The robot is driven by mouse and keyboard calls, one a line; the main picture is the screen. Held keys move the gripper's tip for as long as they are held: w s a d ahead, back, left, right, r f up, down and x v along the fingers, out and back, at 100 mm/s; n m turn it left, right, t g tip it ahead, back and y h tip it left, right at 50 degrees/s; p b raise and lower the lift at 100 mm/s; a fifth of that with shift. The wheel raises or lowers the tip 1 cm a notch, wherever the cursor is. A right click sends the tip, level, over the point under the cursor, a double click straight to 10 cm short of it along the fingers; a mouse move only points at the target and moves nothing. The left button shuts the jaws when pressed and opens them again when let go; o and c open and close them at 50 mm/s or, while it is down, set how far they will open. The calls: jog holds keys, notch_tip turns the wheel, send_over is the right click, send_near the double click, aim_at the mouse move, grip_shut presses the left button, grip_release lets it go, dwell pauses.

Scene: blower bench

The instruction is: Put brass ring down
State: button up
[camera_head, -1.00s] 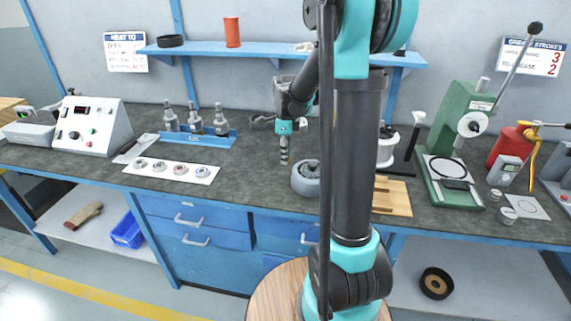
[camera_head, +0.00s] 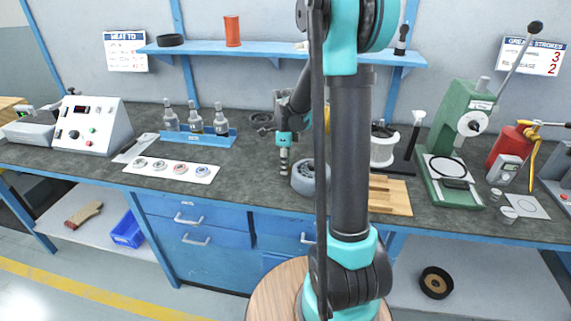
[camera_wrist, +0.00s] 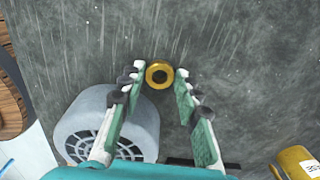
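The brass ring (camera_wrist: 159,74) shows in the wrist view as a small yellow ring with a dark hole, lying flat on or just above the dark bench top. My gripper (camera_wrist: 159,80) is open, with a finger on each side of the ring and a visible gap to each. In the head view my gripper (camera_head: 284,171) points down close to the bench, just left of a grey round housing. The ring cannot be made out in the head view.
The grey housing (camera_wrist: 108,125) stands close beside my left finger in the wrist view. A yellow cylinder (camera_wrist: 297,163) is at lower right. In the head view, a white strip with several small rings (camera_head: 172,167) lies to the left, and a wooden block (camera_head: 390,195) to the right.

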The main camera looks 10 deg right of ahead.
jog(key=shift+o, duration=0.8)
jog(key=shift+r, duration=0.1)
notch_tip(320, 180, up, 12)
jog(key=shift+r, duration=0.25)
